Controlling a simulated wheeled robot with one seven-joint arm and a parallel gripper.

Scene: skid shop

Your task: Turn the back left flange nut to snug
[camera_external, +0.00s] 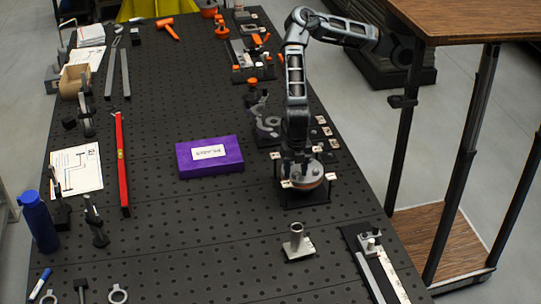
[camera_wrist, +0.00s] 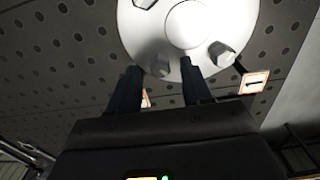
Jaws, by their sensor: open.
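A round pale flange (camera_external: 309,177) with an orange-red edge sits on a dark stand (camera_external: 305,197) at the right of the bench. In the wrist view the flange (camera_wrist: 187,27) fills the top middle. Nuts show on it: one at its lower edge (camera_wrist: 160,68), one at the right (camera_wrist: 222,53), one at the upper left (camera_wrist: 146,3). My gripper (camera_wrist: 162,72) is open, its two dark fingers on either side of the lower-edge nut; whether they touch it is unclear. In the external view my gripper (camera_external: 297,160) is over the flange, and its tips are hard to make out.
Small labelled tags surround the stand; one tag (camera_wrist: 254,82) shows beside the flange. A purple box (camera_external: 209,157) lies to the left. A metal pipe piece (camera_external: 297,243) stands in front. A wooden-topped table (camera_external: 470,20) is at right. The bench between box and pipe piece is clear.

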